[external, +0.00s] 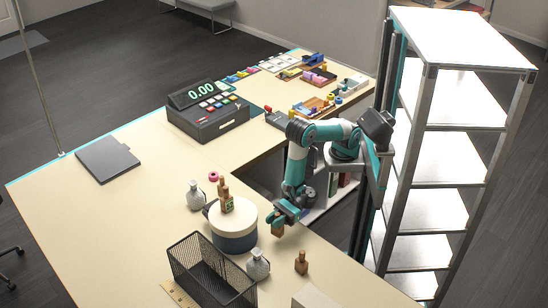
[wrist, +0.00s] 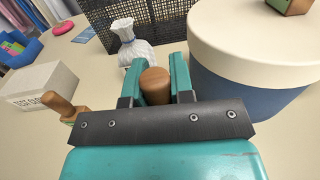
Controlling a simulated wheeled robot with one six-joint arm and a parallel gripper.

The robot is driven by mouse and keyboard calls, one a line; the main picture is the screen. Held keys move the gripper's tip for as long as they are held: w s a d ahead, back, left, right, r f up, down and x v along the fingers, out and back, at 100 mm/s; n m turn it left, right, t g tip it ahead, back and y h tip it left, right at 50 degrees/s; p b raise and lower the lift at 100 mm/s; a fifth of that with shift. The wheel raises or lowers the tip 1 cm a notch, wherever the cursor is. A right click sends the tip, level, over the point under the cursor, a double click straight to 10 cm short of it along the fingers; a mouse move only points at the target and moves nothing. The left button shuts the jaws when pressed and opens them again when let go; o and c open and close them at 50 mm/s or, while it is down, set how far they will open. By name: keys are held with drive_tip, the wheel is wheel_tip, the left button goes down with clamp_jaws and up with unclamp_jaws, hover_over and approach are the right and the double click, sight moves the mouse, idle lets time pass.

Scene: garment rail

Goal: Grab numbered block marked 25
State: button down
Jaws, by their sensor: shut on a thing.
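My gripper (external: 284,214) is low over the counter, just right of the round box. Its two fingers (wrist: 154,74) are closed around the round wooden knob (wrist: 155,88) of a brown block (external: 278,230). The block hangs below the fingers; I cannot tell whether it touches the counter. Its number is not readable. A second knobbed block (external: 301,263) stands nearer the front and shows at the left of the wrist view (wrist: 62,106). A third block (external: 227,204) with a greenish label stands on the round box's lid. No number 25 can be read on any block.
The round cream-and-blue box (external: 236,240) stands close left of my gripper. A white box (wrist: 42,86) lies past the second block. A shelf rack (external: 468,108) stands right.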

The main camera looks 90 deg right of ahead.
wheel_tip(320, 180, up, 16)
drive_tip(key=p, duration=1.2)
drive_tip(key=shift+f, duration=0.15)
